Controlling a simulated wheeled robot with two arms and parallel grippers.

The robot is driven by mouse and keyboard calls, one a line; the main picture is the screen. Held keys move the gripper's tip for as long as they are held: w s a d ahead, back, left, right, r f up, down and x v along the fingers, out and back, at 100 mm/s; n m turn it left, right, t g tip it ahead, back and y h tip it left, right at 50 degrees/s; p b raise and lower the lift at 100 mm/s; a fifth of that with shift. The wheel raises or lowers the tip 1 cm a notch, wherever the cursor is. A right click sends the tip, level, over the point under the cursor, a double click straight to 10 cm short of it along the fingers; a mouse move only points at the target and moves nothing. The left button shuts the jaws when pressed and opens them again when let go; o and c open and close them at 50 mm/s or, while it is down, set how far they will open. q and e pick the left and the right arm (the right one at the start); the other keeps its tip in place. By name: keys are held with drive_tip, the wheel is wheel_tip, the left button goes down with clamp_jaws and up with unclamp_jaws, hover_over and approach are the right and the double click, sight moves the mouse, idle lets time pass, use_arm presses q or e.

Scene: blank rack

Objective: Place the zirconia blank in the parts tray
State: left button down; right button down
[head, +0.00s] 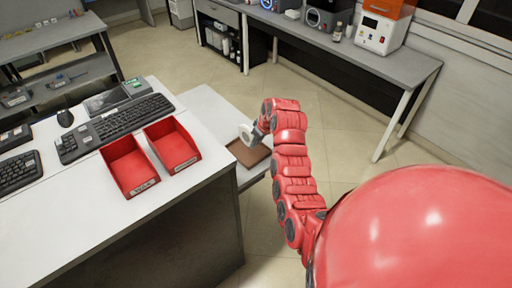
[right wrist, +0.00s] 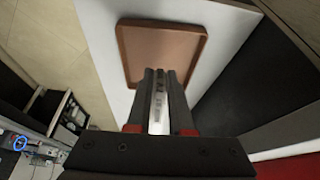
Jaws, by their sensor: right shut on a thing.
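The zirconia blank (head: 245,134) is a white disc, held edge-up in my right gripper (head: 257,132). In the right wrist view the fingers of my right gripper (right wrist: 161,73) are shut on the blank (right wrist: 158,108), which shows as a pale narrow strip between them. The tray also shows in the right wrist view (right wrist: 160,50), beyond the fingertips, and looks empty there. Part of it is hidden by the gripper and arm. My left gripper is out of view.
A white desk (head: 160,212) at left holds two red bins (head: 128,165) (head: 172,145), keyboards (head: 118,127) and a mouse. Its edge is close to the tray. A grey bench (head: 400,66) with machines runs along the back wall. Open floor lies between.

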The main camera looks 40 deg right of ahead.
drive_tip(key=shift+w+f+p, duration=0.1)
drive_tip(key=shift+w+p, duration=0.1)
drive_tip(key=shift+p, duration=0.2)
wheel_tip(320, 180, down, 2)
drive_tip(key=shift+f+p, duration=0.15)
drive_tip(key=shift+p, duration=0.7)
drive_tip(key=shift+f, duration=0.7)
drive_tip(key=c, duration=0.8)
unclamp_jaws()
